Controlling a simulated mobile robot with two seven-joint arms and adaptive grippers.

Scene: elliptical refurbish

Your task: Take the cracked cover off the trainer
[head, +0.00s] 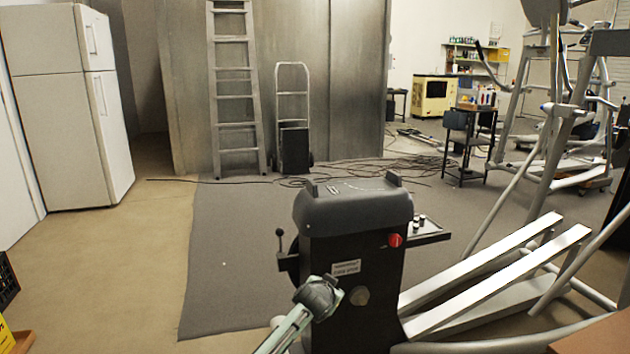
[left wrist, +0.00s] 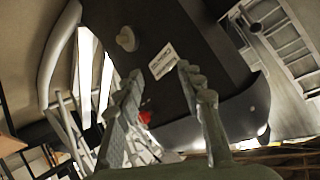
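The elliptical trainer's black housing (head: 350,275) stands upright at the lower middle of the head view. Its dark grey cover (head: 355,212) sits on top, with a thin pale crack-like line across its upper face and two raised tabs at its sides. My left gripper (head: 325,290) is in front of the housing, below the cover and near the label. In the left wrist view my left gripper (left wrist: 160,76) has its two fingers apart with nothing held between them. The housing (left wrist: 160,30) fills the space beyond, and the cover (left wrist: 238,115) shows at right. My right gripper is not in view.
White foot rails (head: 490,260) extend right. Cables (head: 370,168) lie behind on the floor. The mat (head: 235,250) left of the trainer is clear.

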